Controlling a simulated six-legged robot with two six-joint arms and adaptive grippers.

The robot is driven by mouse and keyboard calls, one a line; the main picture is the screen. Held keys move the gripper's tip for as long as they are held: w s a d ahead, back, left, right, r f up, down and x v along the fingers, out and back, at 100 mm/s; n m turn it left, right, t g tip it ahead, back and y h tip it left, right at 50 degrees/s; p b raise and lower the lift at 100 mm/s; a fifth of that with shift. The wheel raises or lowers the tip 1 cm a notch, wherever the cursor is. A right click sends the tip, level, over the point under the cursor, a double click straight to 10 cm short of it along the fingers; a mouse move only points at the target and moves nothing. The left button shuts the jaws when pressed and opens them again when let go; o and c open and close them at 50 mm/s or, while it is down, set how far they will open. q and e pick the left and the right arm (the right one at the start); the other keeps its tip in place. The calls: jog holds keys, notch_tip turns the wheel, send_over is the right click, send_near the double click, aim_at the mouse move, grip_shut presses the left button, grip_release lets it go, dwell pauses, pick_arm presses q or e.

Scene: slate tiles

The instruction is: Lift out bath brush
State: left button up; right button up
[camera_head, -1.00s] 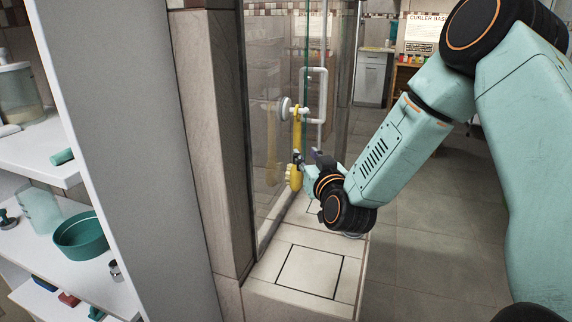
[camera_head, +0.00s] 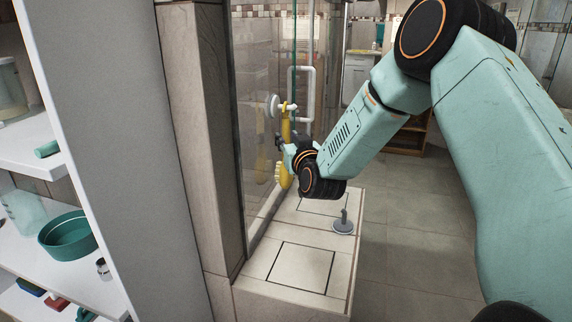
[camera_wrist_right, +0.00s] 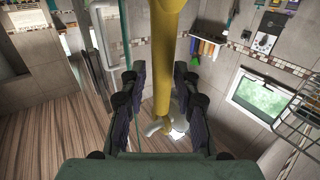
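The yellow bath brush (camera_head: 286,128) hangs upright against the shower glass, its bristle head (camera_head: 284,178) at the lower end. Its top is at a white round wall hook (camera_head: 273,105). My right gripper (camera_head: 283,145) is at the brush's handle, with the fingertips partly hidden by the wrist. In the right wrist view the yellow handle (camera_wrist_right: 168,55) runs between the two dark fingers (camera_wrist_right: 162,95). A gap shows between the left finger and the handle, so the gripper looks open around it. My left gripper is in neither view.
A glass panel (camera_head: 262,60) and white bar handle (camera_head: 312,95) are close to the brush. A grey stemmed object (camera_head: 343,224) stands on the tiled ledge (camera_head: 300,268). White shelves (camera_head: 60,245) with a teal bowl (camera_head: 68,236) are at left. The floor at right is clear.

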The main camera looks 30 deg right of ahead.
jog(key=shift+s+a+r, duration=0.1)
jog(key=shift+a+r, duration=0.05)
jog(key=shift+a, duration=0.1)
jog(key=c, duration=0.6)
jog(key=shift+d, duration=0.15)
grip_shut()
